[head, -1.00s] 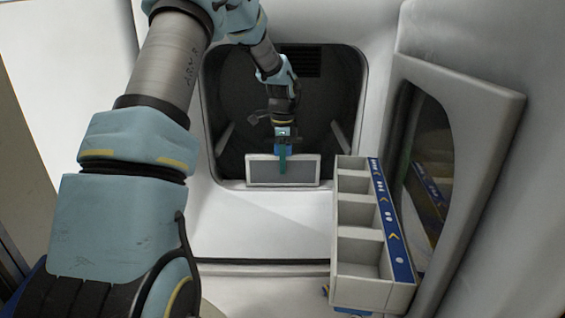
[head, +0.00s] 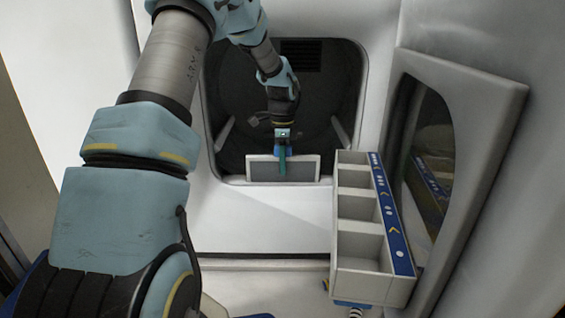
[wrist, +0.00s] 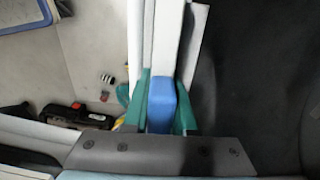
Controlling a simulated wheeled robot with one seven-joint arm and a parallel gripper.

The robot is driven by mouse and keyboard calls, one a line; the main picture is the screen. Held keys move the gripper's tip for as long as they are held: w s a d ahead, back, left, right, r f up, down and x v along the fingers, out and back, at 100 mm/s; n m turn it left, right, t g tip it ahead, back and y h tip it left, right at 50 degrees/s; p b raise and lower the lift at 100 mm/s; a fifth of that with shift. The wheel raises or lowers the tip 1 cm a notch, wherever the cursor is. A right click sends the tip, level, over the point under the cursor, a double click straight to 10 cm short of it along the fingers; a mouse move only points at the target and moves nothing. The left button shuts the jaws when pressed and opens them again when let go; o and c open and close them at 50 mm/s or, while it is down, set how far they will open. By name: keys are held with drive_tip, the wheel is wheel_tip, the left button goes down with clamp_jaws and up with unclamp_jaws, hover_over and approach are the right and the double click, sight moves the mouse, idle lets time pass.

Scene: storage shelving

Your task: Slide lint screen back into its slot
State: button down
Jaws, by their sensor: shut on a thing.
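The lint screen (head: 261,170) is a flat grey panel with a light frame, upright at the lower lip of the dryer's dark opening. My gripper (head: 282,161) is above it with its fingers down over its top middle. In the wrist view, the green fingers (wrist: 161,108) are shut on a blue part (wrist: 161,100) of the screen. The screen's pale frame (wrist: 190,45) shows edge-on beyond the fingers. The slot itself is hidden, and I cannot tell whether the screen's lower edge is inside it.
The dryer drum (head: 230,110) is dark and open around my arm. The open door (head: 480,150) stands at right. A white divided tray (head: 357,250) with a blue labelled strip is in front of the door. Small items (wrist: 85,115) lie on the floor at left in the wrist view.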

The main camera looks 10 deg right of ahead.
drive_tip(key=shift+f, duration=0.6)
drive_tip(key=shift+f, duration=0.35)
drive_tip(key=c, duration=0.6)
unclamp_jaws()
drive_tip(key=shift+c, duration=0.2)
